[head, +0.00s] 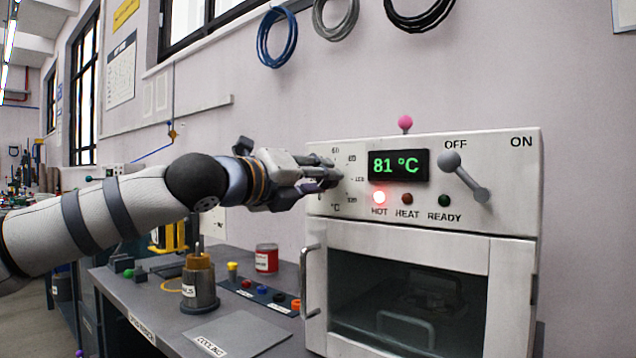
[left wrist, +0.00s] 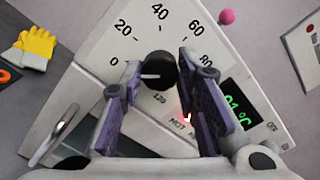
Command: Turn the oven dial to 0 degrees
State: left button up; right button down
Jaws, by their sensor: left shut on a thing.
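The oven (head: 425,225) stands at the right with a white front panel. Its black dial (left wrist: 162,68) shows in the left wrist view, ringed by printed numbers from 0 upward. The dial's white pointer line points left, roughly toward the 0 side; I cannot tell if it is exactly on the mark. My left gripper (head: 332,178) reaches the panel's left part, and its fingers (left wrist: 160,82) are shut on the dial from both sides. My right gripper is not in view.
The display (head: 398,166) reads 81 °C and the HOT lamp (head: 379,197) glows red. A lever (head: 465,177) sits under OFF and ON. The door handle (head: 308,283) juts out below my gripper. A brass-topped pot (head: 199,284) and red jar (head: 266,258) stand on the bench.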

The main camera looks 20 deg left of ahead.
pick_arm(q)
jog(key=shift+r, duration=0.1)
dwell(0.3)
jog(key=o, duration=1.2)
jog(key=shift+c, duration=0.2)
jog(key=v, duration=1.2)
